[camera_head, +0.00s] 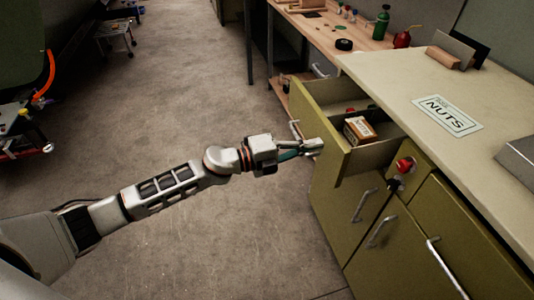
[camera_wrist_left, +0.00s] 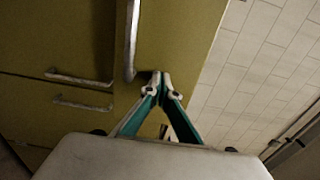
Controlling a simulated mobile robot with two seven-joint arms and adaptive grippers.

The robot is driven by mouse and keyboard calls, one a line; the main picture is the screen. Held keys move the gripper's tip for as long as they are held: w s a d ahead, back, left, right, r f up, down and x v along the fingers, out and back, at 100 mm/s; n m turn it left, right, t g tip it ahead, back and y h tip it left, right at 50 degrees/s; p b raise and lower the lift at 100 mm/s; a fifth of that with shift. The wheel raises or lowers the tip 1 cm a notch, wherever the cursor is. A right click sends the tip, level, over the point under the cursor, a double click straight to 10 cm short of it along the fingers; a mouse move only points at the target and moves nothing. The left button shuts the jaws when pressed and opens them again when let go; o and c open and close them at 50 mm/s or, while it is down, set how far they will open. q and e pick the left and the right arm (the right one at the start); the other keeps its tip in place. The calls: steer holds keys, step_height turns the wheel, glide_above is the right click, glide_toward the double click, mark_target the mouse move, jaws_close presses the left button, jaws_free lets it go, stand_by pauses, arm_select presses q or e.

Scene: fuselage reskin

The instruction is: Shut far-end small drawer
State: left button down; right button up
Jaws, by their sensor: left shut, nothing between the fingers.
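The far-end small drawer (camera_head: 318,122) of the olive cabinet stands open, pulled out to the left in the head view. A small box (camera_head: 359,131) and a red item lie inside it. My left gripper (camera_head: 316,146) is shut and empty at the outer face of the drawer front, close to its handle (camera_head: 295,130). In the left wrist view, the shut fingertips (camera_wrist_left: 161,79) are close to an olive panel (camera_wrist_left: 185,30), just right of the lower end of a metal handle (camera_wrist_left: 131,42). I cannot tell if they touch it. My right gripper is not in view.
The cream worktop (camera_head: 395,75) carries a NUTS sign (camera_head: 447,113). A red knob (camera_head: 404,165) and more handles are on the cabinet front. A wooden bench (camera_head: 318,25) with bottles stands behind.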

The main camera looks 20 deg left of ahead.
mark_target(363, 137)
arm_select(q)
steer(key=b+x, duration=0.1)
steer(key=x, duration=1.3)
steer(key=shift+w+d+f, duration=0.15)
steer(key=shift+w+d, duration=0.05)
steer(key=shift+d, duration=0.05)
steer(key=shift+w+d, duration=0.3)
steer(key=shift+d, duration=0.15)
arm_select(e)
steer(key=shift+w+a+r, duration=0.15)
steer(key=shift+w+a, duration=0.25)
arm_select(q)
steer(key=shift+r, duration=0.25)
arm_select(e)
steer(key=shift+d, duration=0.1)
